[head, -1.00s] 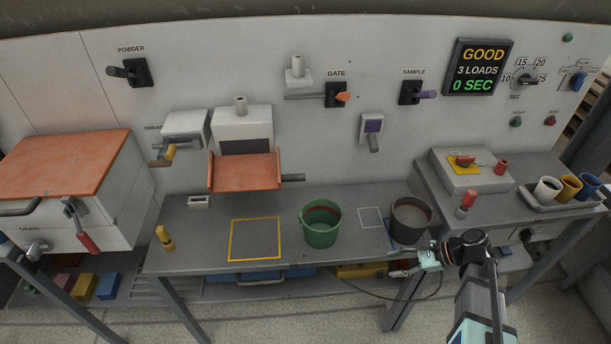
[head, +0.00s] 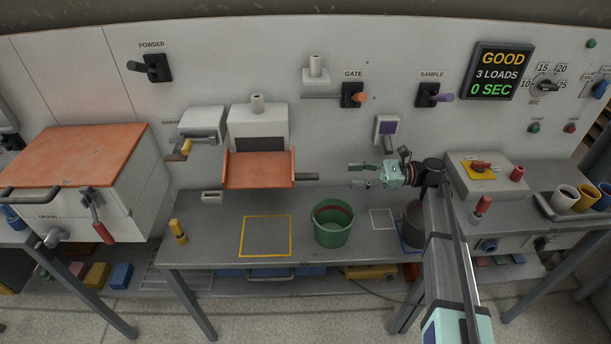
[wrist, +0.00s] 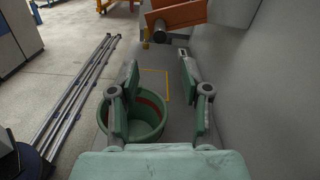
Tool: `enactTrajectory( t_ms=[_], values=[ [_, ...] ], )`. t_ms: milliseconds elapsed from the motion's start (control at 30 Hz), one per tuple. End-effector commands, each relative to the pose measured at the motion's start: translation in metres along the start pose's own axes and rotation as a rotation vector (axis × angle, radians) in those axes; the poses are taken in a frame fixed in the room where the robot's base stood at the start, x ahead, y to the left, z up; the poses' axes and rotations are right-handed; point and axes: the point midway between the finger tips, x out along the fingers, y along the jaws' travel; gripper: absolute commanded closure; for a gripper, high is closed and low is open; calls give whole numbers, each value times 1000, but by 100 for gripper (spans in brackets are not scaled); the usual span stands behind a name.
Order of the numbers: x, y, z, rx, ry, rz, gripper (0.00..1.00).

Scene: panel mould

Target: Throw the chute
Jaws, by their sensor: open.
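The chute is an orange tray (head: 258,170) on the wall below a white housing (head: 258,122), with a dark grey handle (head: 307,177) sticking out to its right. In the wrist view the orange tray (wrist: 178,14) is at the top, with the end of its handle (wrist: 160,38) facing me. My gripper (head: 358,175) is open and empty, to the right of the handle and apart from it, with its fingers pointing left. In the wrist view my gripper (wrist: 158,72) has its two fingers spread, with nothing between them.
A green bucket (head: 332,236) stands on the bench below and left of my gripper. A yellow outlined square (head: 243,252) lies empty under the chute. A dark pot (head: 412,238) is partly hidden by my arm. A grey sampler (head: 387,132) and the gate lever (head: 358,97) are on the wall above.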

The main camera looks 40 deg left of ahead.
Motion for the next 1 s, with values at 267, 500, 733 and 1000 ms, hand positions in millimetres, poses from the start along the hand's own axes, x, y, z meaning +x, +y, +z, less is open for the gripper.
enactTrajectory(
  t_ms=[267, 500, 733, 1000],
  values=[
    [56, 1, 2, 1, 0, 2, 52],
    [102, 1, 2, 0, 0, 2, 52],
    [134, 0, 0, 0, 1, 0, 52],
    [146, 0, -1, 0, 2, -1, 52]
  ],
)
